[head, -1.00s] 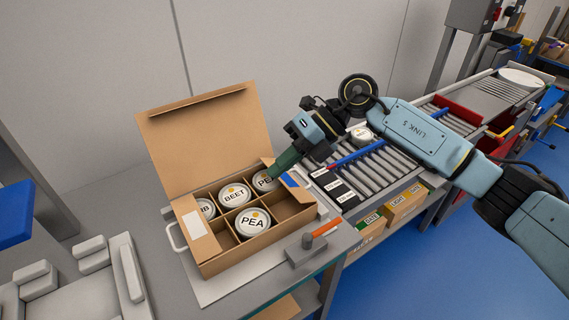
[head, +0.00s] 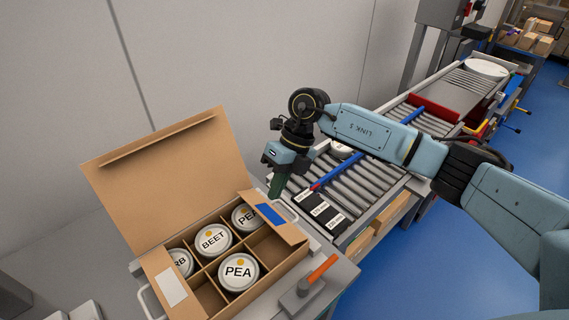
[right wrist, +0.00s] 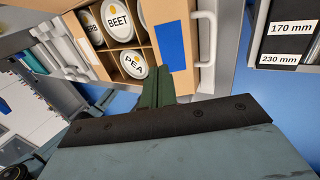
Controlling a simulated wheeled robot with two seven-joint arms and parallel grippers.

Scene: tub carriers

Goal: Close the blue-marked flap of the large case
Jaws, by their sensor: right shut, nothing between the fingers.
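The large open case (head: 282,271) is cardboard, with its big lid (head: 165,175) raised at the back. Dividers and round tubs labelled BEET (head: 213,240) and PEA (head: 239,272) show inside. The blue-marked flap (head: 292,231) is on the case's right side and partly covers the far PEA tub; I cannot tell whether it lies fully flat. Its blue patch also shows in the right wrist view (right wrist: 170,42). My right gripper (head: 275,192) is shut and empty, its green fingertips just beyond the flap's far end; I cannot tell whether they touch. My left gripper is not in view.
A white-labelled flap (head: 170,286) is at the case's left end. A white handle (right wrist: 206,40) stands beside the blue-marked flap. A red-handled lever block (head: 302,296) sits front right. Black blocks with mm labels (head: 318,212) and a roller conveyor (head: 365,185) lie to the right.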

